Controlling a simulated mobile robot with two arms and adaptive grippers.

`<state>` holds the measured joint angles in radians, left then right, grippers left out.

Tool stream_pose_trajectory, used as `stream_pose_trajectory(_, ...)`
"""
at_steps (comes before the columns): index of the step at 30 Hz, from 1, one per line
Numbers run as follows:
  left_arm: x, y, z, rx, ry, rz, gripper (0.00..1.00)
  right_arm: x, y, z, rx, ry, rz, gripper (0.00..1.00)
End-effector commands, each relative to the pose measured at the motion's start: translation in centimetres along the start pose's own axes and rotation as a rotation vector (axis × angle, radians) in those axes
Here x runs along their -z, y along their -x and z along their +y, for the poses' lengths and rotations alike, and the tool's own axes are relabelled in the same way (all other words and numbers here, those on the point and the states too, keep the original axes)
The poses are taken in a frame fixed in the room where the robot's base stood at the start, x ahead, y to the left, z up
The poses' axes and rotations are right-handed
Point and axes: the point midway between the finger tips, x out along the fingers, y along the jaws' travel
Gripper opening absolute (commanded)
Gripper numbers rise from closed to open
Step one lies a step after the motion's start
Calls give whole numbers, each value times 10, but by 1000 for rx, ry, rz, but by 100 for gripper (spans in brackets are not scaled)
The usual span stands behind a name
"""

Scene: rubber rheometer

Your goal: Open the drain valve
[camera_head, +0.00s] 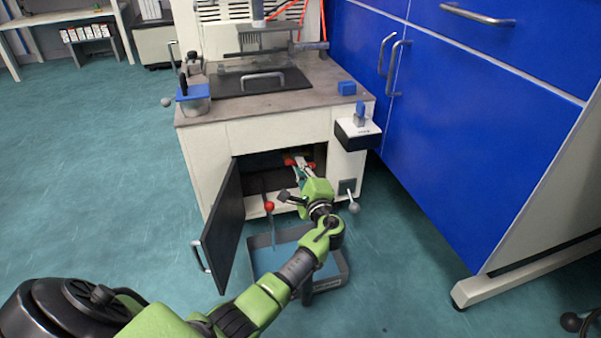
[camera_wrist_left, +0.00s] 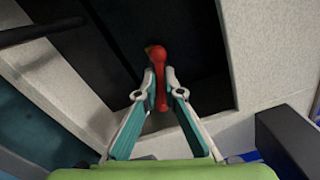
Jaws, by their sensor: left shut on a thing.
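The drain valve appears as a red handle (camera_wrist_left: 159,80) in the dark cabinet opening in the left wrist view. My left gripper (camera_wrist_left: 159,96) has its two fingers closed on this handle, one on each side. In the head view my left gripper (camera_head: 303,166) reaches inside the open cabinet under the machine. Red parts of the valve (camera_head: 288,162) show beside the fingers. The valve body and its pipe are mostly hidden by darkness and the gripper. My right gripper is not in view.
The dark cabinet door (camera_head: 224,228) stands open on the left. A grey tray with blue inside (camera_head: 256,262) lies on the floor in front. A red-knobbed lever (camera_head: 269,205) stands at the opening. Blue cabinets (camera_head: 440,120) stand at the right. Floor at left is clear.

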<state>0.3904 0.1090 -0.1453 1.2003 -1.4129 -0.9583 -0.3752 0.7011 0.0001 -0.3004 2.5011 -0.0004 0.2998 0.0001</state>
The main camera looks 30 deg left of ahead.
Motion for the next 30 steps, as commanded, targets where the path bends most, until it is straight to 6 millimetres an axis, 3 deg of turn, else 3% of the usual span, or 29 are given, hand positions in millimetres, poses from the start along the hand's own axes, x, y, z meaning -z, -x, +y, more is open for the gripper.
stream_pose_trajectory(13, 1, 1, 6, -3, 305, -1, 0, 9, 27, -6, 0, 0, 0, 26)
stream_pose_trajectory(30, 0, 1, 5, -4, 388, -2, 0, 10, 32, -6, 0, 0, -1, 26)
